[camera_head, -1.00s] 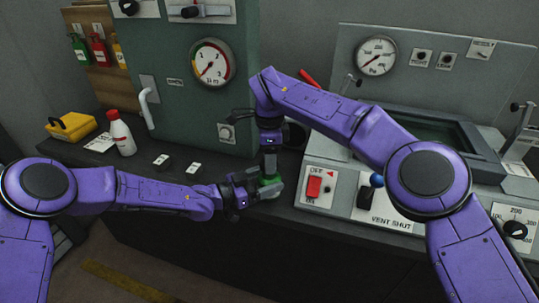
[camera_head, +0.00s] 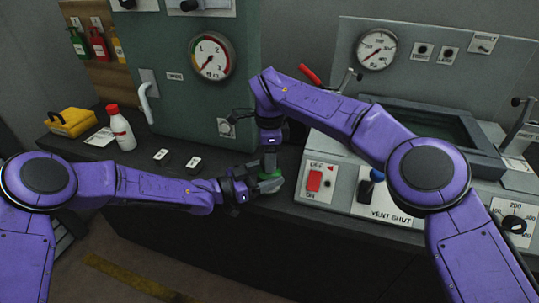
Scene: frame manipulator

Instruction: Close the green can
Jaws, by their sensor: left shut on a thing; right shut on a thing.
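The green can (camera_head: 269,185) is at the front edge of the dark bench, mostly hidden by my two grippers. Only a bit of green shows between them. My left gripper (camera_head: 256,187) reaches in from the left and is shut on the can's side. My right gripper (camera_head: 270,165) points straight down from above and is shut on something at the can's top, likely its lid. The grip itself is too small and covered to see whether the lid is seated or apart from the can.
A white bottle with a red cap (camera_head: 121,130) and a yellow box (camera_head: 71,122) stand at the bench's left. A grey panel with a red switch (camera_head: 314,181) is close at the right. A green cabinet (camera_head: 180,90) with a gauge rises behind.

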